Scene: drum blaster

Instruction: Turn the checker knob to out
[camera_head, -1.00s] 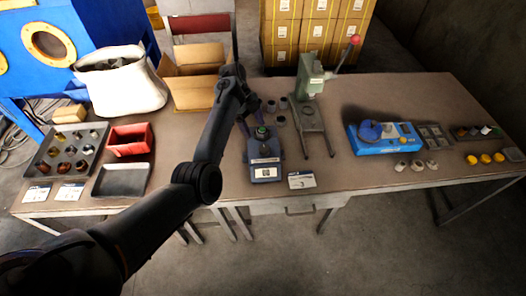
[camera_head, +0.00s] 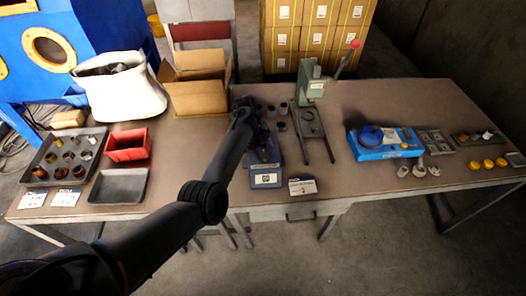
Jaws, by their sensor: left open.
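The checker, a dark blue-grey box (camera_head: 265,180) with a pale label on its front, stands at the middle of the table near the front edge. Its knob is hidden now behind my left gripper and wrist. My left gripper (camera_head: 264,152) is over the top of the checker, with its fingers open. I cannot tell whether the fingers touch the knob or are around it. My right gripper is not in view.
A green lever press (camera_head: 311,85) stands just right of the checker, and small dark cups (camera_head: 270,111) are behind it. A small card (camera_head: 302,187) lies at its front right. A blue device (camera_head: 384,153) is farther right. A red bin (camera_head: 127,145) and trays are left.

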